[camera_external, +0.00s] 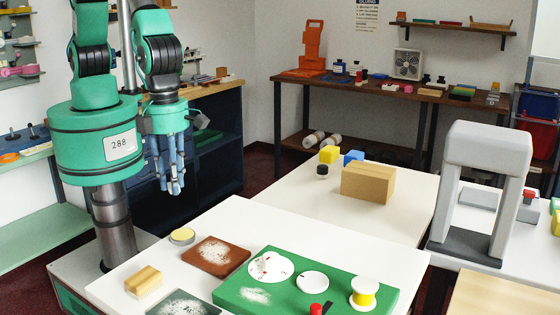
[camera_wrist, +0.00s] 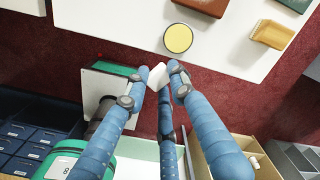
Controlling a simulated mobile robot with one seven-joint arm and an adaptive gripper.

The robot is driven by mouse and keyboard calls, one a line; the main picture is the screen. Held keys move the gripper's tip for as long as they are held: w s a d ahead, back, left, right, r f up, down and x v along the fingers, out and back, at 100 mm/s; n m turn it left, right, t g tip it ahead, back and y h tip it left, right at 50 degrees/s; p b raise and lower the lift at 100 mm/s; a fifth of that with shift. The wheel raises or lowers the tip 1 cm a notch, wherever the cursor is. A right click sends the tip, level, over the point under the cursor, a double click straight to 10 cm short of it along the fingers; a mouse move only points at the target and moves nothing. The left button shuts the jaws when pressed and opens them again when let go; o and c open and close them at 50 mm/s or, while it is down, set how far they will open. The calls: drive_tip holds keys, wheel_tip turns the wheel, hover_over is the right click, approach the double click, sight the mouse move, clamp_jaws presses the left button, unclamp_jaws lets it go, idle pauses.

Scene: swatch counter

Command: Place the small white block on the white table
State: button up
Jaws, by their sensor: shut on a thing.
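My gripper (camera_external: 175,187) hangs fingers-down beside my column, left of and above the near white table (camera_external: 330,243). In the wrist view my gripper (camera_wrist: 160,80) has its blue fingers closed around a small white block (camera_wrist: 157,72), which shows between the fingertips. In the external view the block cannot be made out among the fingers. The wrist view shows the white table (camera_wrist: 110,18) across the top, with the fingertips short of its edge, over dark red floor and part of my base.
The table's back strip is clear. A grey arch (camera_external: 487,150) stands right.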

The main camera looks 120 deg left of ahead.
drive_tip(key=s+d+m, duration=0.3)
drive_tip(key=s+d, duration=0.7)
drive_tip(key=d, duration=0.3)
drive_tip(key=f, duration=0.5)
drive_tip(key=shift+s+d, duration=0.15)
drive_tip(key=shift+s, duration=0.05)
drive_tip(key=shift+w+f, duration=0.1)
hover_over(116, 280)
drive_tip(key=shift+f+b, duration=0.45)
drive_tip(key=shift+f, duration=0.25)
drive_tip(key=shift+f, duration=1.8)
drive_tip(key=shift+f, duration=0.1)
